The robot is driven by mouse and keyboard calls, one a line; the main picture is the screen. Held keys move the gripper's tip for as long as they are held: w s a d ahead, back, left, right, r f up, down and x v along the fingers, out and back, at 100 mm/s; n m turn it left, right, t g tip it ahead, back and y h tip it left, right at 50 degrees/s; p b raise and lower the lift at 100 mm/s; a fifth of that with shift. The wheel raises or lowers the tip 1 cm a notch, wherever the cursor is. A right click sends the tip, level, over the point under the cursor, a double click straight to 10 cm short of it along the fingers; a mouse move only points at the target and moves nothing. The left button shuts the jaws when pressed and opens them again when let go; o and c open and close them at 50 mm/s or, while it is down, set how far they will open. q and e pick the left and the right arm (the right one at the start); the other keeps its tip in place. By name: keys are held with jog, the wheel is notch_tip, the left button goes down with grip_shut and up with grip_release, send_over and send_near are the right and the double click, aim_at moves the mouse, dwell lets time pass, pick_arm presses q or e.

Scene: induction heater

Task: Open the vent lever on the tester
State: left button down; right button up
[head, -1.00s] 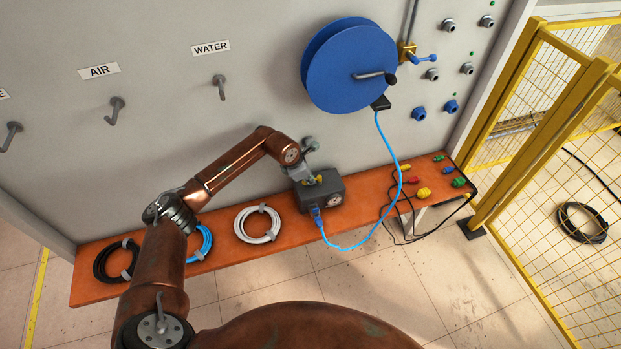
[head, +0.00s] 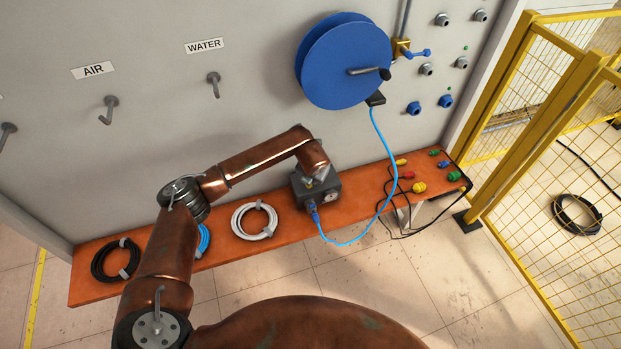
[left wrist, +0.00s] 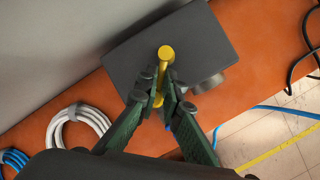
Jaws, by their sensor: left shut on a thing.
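The tester is a dark grey box (head: 325,187) on the orange shelf, with a round gauge on its front and a blue hose fitting at its lower left. In the left wrist view the tester (left wrist: 205,38) carries a yellow vent lever (left wrist: 166,54) on top. My left gripper (left wrist: 161,98) is shut on the lever, its two dark green fingers on either side of the lever's lower part. In the head view my left gripper (head: 318,181) is over the tester's top, and my arm hides most of the lever. My right gripper is not in view.
A blue hose (head: 385,190) runs from the tester up to the blue reel (head: 343,62). White (head: 254,221), blue and black (head: 117,260) coils lie on the orange shelf (head: 285,233) to the left. Several coloured fittings (head: 419,187) and a black cable are right. A yellow fence (head: 487,170) stands at far right.

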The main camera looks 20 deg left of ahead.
pick_arm(q)
jog(key=n+b, duration=0.1)
jog(key=d+n+y, duration=0.1)
jog(key=n, duration=0.1)
jog(key=d+n+g+y+b, duration=0.1)
jog(key=n, duration=0.1)
jog(key=shift+w+b, duration=0.3)
jog(key=shift+w+d+r+n+g+y+b, duration=0.15)
jog(key=shift+n+g+b, duration=0.1)
jog(key=shift+n, duration=0.35)
jog(key=shift+d+f+n+g+y+b, duration=0.15)
jog(key=shift+n+b, duration=0.1)
jog(key=shift+n, duration=0.35)
jog(key=shift+w+d+r+n+g+y+b, duration=0.1)
jog(key=shift+n+g+b, duration=0.15)
jog(key=shift+n, duration=0.35)
jog(key=shift+r, duration=0.1)
jog(key=c, duration=2.1)
grip_release()
jog(key=shift+d, duration=0.1)
jog(key=v, duration=1.1)
jog(key=shift+s+d+r, duration=0.15)
jog(key=shift+r, duration=0.15)
